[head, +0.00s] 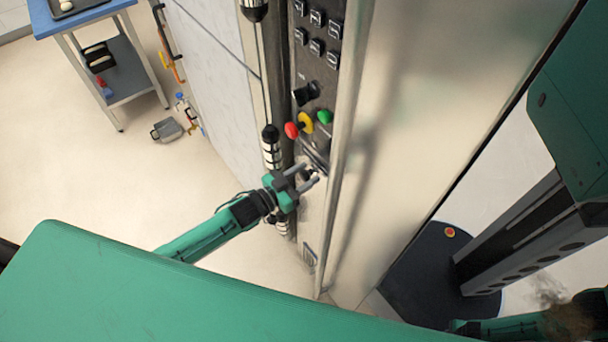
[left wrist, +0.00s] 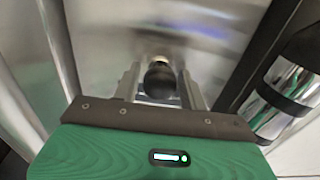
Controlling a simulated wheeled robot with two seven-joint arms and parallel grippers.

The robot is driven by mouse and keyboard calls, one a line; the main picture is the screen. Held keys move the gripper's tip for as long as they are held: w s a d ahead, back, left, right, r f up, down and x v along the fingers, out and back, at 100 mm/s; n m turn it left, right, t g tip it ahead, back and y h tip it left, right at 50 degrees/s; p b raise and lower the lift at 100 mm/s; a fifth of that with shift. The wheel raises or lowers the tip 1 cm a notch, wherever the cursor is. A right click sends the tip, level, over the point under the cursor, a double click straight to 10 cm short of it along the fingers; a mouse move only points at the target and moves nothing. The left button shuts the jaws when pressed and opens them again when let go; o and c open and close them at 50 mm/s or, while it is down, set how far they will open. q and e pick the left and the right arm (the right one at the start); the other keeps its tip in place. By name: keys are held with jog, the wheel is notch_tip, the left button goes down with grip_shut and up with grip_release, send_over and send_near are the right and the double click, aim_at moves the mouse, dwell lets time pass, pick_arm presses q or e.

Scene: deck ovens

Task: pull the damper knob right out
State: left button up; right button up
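The damper knob (left wrist: 160,80) is a dark round ball on the metal oven front in the left wrist view. My left gripper (head: 312,174) is at the lower part of the oven's control panel in the head view. In the left wrist view the two fingers of my left gripper (left wrist: 160,88) stand on either side of the knob. A narrow gap shows on each side, so the gripper looks open around it. In the head view the knob is largely hidden by the gripper. My right gripper cannot be made out.
Above the gripper, the control panel carries a red button (head: 291,130), a yellow button (head: 305,122), a green button (head: 324,117) and a black rotary switch (head: 306,93). A dark-and-chrome handle (head: 271,148) stands left of the panel. A blue-topped table (head: 75,22) is at the upper left.

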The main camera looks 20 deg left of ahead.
pick_arm(q)
grip_shut()
jog(key=p+v, duration=0.1)
jog(key=v, duration=0.4)
jog(key=shift+s+f, duration=0.1)
jog(key=shift+a, duration=0.1)
jog(key=shift+o, duration=2)
grip_release()
jog(key=shift+s, duration=0.1)
jog(key=shift+a, duration=0.1)
jog(key=shift+s, duration=0.1)
jog(key=b+v, duration=0.3)
jog(key=v, duration=1)
jog(key=shift+s+a, duration=0.3)
